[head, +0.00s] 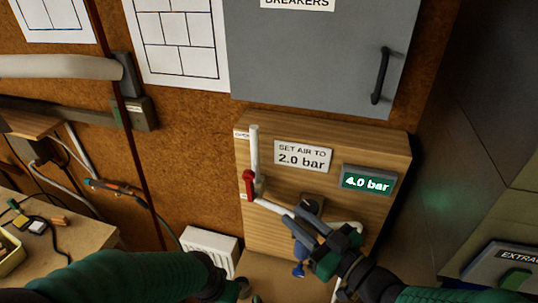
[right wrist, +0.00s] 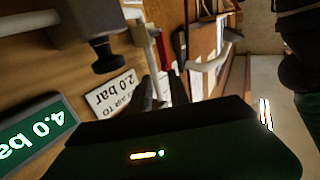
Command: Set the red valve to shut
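The red valve (head: 249,186) is on the left part of a wooden panel, beside a white upright pipe (head: 254,148). Its red handle looks roughly upright, in line with the pipe. Small labels near it are too small to read. It also shows in the right wrist view (right wrist: 163,48), beyond the fingertips. My right gripper (head: 291,214) is below and right of the valve, its fingers pointing up-left toward it. The fingers look slightly apart and empty, and do not appear to touch the handle. My left gripper (head: 238,290) is at the bottom edge, mostly hidden.
The wooden panel (head: 355,145) carries a "SET AIR TO 2.0 bar" sign (head: 303,156), a green display (head: 368,181) reading 4.0 bar and a dark knob (head: 312,203). A grey breaker cabinet (head: 310,60) is above. A white box (head: 210,247) stands lower left.

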